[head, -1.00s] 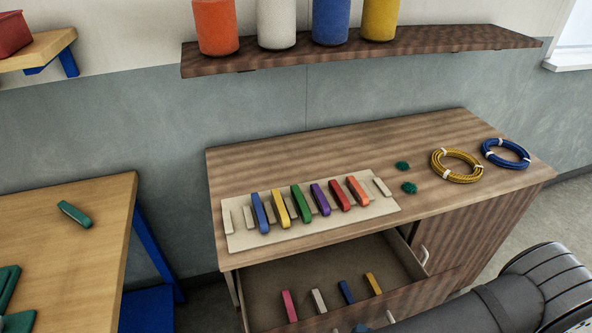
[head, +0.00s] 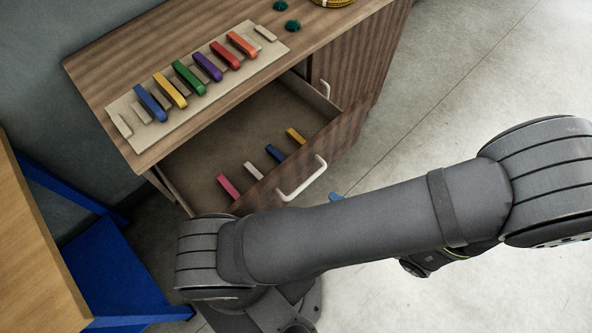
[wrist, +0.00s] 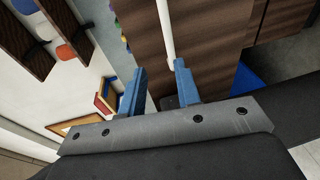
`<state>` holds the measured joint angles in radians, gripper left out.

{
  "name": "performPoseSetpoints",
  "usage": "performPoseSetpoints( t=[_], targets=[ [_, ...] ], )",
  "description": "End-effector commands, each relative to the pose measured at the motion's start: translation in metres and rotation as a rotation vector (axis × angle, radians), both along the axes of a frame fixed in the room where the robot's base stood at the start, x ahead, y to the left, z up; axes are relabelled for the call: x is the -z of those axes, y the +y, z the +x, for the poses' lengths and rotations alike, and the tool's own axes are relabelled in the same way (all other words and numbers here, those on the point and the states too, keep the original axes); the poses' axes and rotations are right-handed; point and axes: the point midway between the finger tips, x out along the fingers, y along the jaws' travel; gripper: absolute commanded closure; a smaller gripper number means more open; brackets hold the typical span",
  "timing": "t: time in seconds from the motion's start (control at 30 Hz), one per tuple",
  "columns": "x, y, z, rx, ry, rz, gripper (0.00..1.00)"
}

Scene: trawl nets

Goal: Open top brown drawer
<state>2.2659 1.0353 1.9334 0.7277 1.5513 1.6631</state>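The brown drawer (head: 247,124) is the top one in the wooden cabinet, and it stands pulled out with its inside showing. Its white bar handle (head: 303,178) is on the drawer front, and it also shows in the wrist view (wrist: 165,28). In the wrist view, my gripper (wrist: 160,66) has its two blue fingers apart with nothing between the pads. The handle's near end shows beyond the gap between the fingertips. In the head view, my arm hides most of the gripper; a small blue part (head: 336,197) shows just right of the handle.
Several small coloured blocks (head: 228,186) lie in the drawer. On the cabinet top (head: 110,75), a pale board (head: 119,118) carries several coloured bars. A table (head: 30,250) with blue supports stands at the left. Open floor (head: 480,70) lies to the right.

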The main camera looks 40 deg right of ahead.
Motion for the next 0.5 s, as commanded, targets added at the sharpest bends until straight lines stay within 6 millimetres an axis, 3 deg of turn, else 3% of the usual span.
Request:
performPoseSetpoints(
  t=[0.1, 0.27, 0.5],
  targets=[
    [-0.004, 0.005, -0.019, 0.090, 0.035, 0.008, 0.70],
    [-0.005, 0.008, -0.028, 0.140, 0.058, 0.017, 0.70],
    [0.000, 0.009, -0.004, 0.139, 0.057, 0.021, 0.70]
  ],
)
